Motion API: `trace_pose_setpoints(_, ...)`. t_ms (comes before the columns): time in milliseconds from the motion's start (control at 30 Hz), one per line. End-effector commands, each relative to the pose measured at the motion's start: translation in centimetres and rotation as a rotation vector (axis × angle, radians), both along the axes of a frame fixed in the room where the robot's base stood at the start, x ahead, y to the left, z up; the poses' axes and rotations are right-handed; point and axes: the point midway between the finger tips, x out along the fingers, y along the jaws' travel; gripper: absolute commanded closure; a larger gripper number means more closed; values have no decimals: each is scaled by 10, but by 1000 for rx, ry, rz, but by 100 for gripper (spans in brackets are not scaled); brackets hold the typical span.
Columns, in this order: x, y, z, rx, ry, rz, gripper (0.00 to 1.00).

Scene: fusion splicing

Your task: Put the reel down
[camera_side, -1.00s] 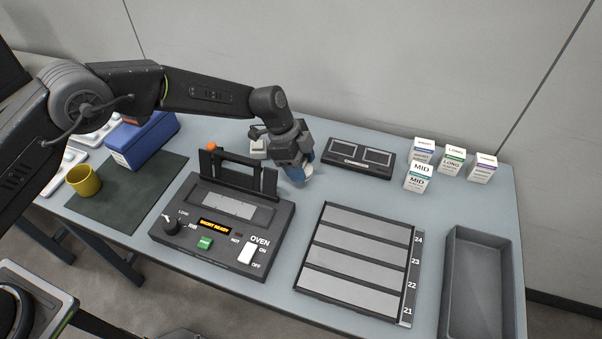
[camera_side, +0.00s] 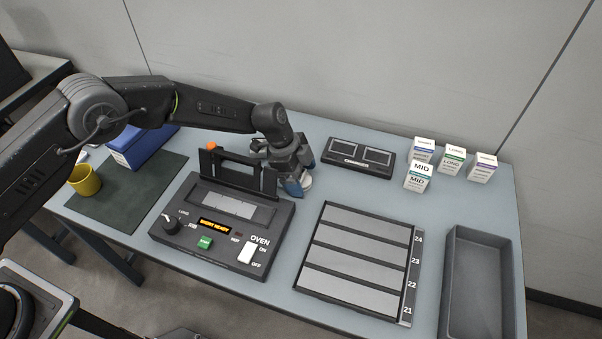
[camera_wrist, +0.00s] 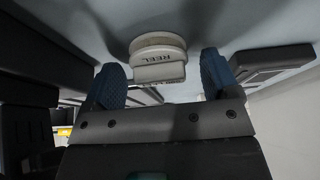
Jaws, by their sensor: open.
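In the side view my gripper (camera_side: 292,186) is low over the table at the right back corner of the oven. A small pale part of the reel (camera_side: 307,183) shows beside the fingers; the rest is hidden.
The oven (camera_side: 222,222) with its raised lid stands just left of my gripper. A dark two-panel box (camera_side: 361,157) lies behind to the right. A slotted tray (camera_side: 357,262) and a grey bin (camera_side: 451,290) are at the right. Table between them is clear.

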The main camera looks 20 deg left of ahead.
Motion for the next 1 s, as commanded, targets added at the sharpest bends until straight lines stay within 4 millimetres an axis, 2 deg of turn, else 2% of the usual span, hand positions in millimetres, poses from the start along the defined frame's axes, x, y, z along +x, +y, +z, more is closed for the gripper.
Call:
trace_pose_setpoints(200,0,0,2,0,-1,0,19)
trace_pose_setpoints(333,1,4,13,-1,-2,2,19)
trace_pose_setpoints(700,1,32,82,-1,-3,2,19)
trace_pose_setpoints(800,1,39,96,0,-2,2,19)
trace_pose_setpoints(1000,0,46,112,0,-1,1,19)
